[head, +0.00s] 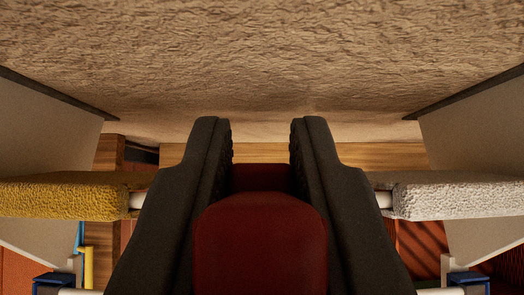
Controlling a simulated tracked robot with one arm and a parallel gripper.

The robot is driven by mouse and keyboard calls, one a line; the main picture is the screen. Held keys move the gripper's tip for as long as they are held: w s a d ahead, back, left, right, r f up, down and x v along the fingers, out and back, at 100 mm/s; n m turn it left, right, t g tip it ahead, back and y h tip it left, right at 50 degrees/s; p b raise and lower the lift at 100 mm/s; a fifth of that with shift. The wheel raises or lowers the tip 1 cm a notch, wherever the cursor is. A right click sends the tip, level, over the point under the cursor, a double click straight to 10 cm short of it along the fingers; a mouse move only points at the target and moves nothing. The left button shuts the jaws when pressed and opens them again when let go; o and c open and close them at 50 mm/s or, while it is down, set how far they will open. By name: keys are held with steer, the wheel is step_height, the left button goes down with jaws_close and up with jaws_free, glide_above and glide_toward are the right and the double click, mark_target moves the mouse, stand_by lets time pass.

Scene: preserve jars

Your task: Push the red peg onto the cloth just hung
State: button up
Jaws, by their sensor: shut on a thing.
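My gripper (262,150) is shut on the red peg (262,240), which stands upright between its two black fingers in the middle of the head view. A yellow cloth (65,196) hangs over a white rail (138,200) to the left of my gripper. A pale grey-white cloth (455,196) hangs over the rail to the right. The rail between the cloths is hidden behind my fingers and the peg. I cannot tell whether the peg touches the rail or any cloth, or which cloth was just hung.
Blue clips (55,280) show at the lower left, with another blue clip (467,278) at the lower right. Pale slanted panels stand at left (45,130) and right (475,120). A rough tan surface (262,60) fills the top, above a wooden strip (380,155).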

steer(key=shift+b, duration=0.35)
steer(key=shift+s+f, duration=0.1)
steer(key=shift+f, duration=0.25)
steer(key=shift+f+b, duration=1.3)
steer(key=shift+f, duration=1.3)
steer(key=shift+f, duration=1.75)
steer(key=o, duration=0.9)
steer(key=shift+s+r, duration=0.1)
